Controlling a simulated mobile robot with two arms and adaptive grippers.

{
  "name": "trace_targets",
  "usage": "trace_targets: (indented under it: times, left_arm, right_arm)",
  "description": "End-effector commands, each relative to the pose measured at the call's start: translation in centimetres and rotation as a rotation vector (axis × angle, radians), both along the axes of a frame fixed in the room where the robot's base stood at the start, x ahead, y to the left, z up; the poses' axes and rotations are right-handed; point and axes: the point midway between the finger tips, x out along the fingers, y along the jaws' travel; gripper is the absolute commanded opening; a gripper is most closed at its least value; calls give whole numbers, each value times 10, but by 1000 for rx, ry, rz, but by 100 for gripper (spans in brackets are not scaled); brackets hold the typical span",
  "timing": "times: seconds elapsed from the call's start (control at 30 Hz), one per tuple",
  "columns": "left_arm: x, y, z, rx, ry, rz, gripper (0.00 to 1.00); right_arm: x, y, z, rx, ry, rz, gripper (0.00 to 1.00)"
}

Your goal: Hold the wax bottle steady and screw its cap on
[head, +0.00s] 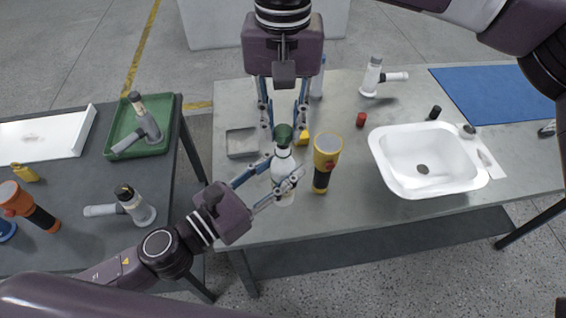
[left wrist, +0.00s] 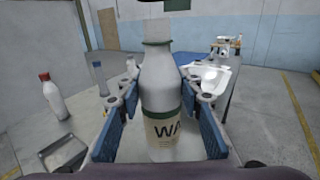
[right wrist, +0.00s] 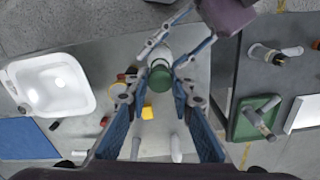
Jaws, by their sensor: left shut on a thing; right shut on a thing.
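The wax bottle (head: 283,168) is white and stands upright near the table's front edge. In the left wrist view, its body (left wrist: 160,85) carries a green band and a label starting "WA". My left gripper (head: 280,186) is shut around its body from the front left. The dark green cap (head: 283,134) is at the top of the bottle and also shows from above in the right wrist view (right wrist: 160,78). My right gripper (head: 284,126) points down from above and is shut on the cap. How far the cap sits on the neck cannot be told.
A yellow and black flashlight (head: 327,150) stands close right of the bottle. A grey tray (head: 241,153) lies left, and a small yellow object (head: 304,137) behind. A red cap (head: 361,119) and a white basin (head: 390,165) are farther right. A second table with a green tray (head: 117,120) is left.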

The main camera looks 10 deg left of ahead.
Motion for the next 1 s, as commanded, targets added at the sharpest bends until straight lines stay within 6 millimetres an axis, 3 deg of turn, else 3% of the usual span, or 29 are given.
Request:
trace_targets:
  times: [0.53, 1.0]
  left_arm:
    - [0, 0, 1, -1, -1, 0, 0]
    - [0, 0, 1, -1, -1, 0, 0]
  right_arm:
    - [-1, 0, 0, -1, 0, 0, 14]
    - [-1, 0, -17, -1, -2, 0, 14]
